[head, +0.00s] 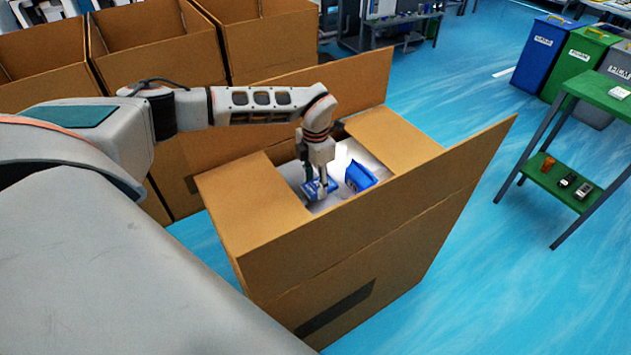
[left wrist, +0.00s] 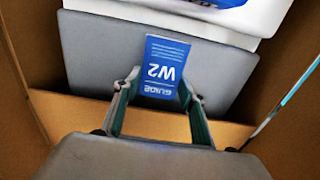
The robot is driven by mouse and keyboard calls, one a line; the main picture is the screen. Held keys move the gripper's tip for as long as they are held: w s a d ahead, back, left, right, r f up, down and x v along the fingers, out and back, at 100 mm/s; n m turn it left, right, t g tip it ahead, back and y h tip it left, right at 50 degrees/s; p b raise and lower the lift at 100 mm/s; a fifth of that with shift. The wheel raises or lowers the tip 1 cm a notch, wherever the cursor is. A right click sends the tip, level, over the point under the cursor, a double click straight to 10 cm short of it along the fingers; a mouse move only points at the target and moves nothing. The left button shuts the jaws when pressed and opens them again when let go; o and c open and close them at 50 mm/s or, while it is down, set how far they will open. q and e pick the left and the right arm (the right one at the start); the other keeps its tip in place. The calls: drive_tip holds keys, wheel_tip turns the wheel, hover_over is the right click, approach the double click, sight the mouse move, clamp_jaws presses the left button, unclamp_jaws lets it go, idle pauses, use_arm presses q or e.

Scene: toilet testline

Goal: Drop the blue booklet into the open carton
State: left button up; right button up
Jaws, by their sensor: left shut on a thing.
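The blue booklet (head: 311,185), with white print, is in my left gripper (head: 322,186). In the left wrist view the booklet (left wrist: 162,62) reads "W2 GUIDE" upside down, and the two fingertips (left wrist: 160,88) close on its lower part. The gripper points down through the top of the open brown carton (head: 350,262), whose flaps are spread. Inside the carton are a white and grey item (left wrist: 95,60) and a blue piece (head: 360,177) right of the gripper. I cannot tell whether the booklet touches the contents. My right gripper is not in view.
More open brown cartons (head: 150,45) stand behind on the left. A green table (head: 600,92) with a lower shelf holding small items is on the right. Blue (head: 537,55) and green bins stand at the back right. The blue floor right of the carton is free.

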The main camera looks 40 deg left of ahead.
sight(315, 187)
use_arm(q)
drive_tip(key=shift+f, duration=0.4)
drive_tip(key=o, duration=1.1)
drive_tip(key=shift+r, duration=0.1)
wheel_tip(315, 187, up, 13)
drive_tip(key=p, duration=0.1)
